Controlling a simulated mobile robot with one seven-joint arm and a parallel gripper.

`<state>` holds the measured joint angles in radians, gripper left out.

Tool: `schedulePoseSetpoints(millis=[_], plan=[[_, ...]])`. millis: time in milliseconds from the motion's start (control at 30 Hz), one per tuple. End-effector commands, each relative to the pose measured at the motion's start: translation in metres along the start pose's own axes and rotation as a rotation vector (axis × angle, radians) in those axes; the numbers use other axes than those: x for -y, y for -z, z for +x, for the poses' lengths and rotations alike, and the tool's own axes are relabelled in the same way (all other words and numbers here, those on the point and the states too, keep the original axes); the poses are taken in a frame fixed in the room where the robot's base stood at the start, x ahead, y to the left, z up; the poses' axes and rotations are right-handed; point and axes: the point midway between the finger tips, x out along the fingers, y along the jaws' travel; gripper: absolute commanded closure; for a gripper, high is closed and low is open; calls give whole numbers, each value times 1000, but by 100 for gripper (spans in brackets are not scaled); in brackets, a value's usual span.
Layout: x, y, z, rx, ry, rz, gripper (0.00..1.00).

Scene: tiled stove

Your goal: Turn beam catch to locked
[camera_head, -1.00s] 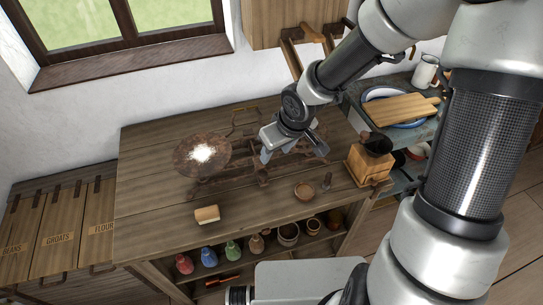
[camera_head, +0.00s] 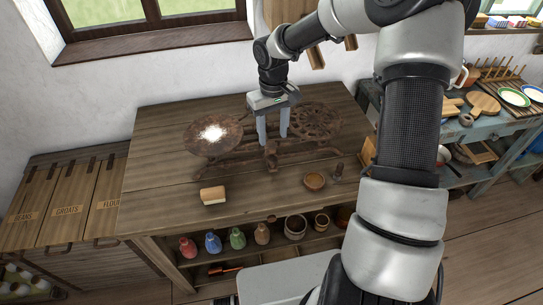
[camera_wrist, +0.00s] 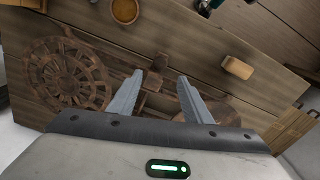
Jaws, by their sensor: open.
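A rusty brown balance scale stands on the wooden table. Its left pan (camera_head: 212,134) holds a white powdery heap. Its right plate (camera_head: 314,122) is a pierced wheel shape, which also shows in the wrist view (camera_wrist: 66,72). A short post (camera_head: 271,160) stands at the middle front of the scale. The beam catch is too small to tell apart there, and its setting is unclear. My gripper (camera_head: 273,143) points down over the scale's middle, its fingers apart and empty. In the wrist view the gripper (camera_wrist: 160,77) has the scale's middle part between and beyond its fingertips.
A wooden block with a pale face (camera_head: 213,195) lies at the table's front left. A small bowl (camera_head: 315,181) and a small dark weight (camera_head: 338,171) stand at the front right. Jars line the shelf below. Bare table (camera_head: 160,150) lies left of the scale.

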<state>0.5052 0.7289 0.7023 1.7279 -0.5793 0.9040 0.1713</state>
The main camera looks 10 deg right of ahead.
Motion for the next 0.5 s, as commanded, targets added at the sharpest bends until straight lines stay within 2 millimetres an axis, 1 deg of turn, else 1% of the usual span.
schedulePoseSetpoints(millis=[33, 200, 400, 500], plan=[[1, -1, 14, 4, 3, -2, 55], [2, -1, 51, 3, 4, -3, 55], [1, -1, 84, 2, 2, -1, 55], [1, 0, 94, 0, 2, -2, 55]])
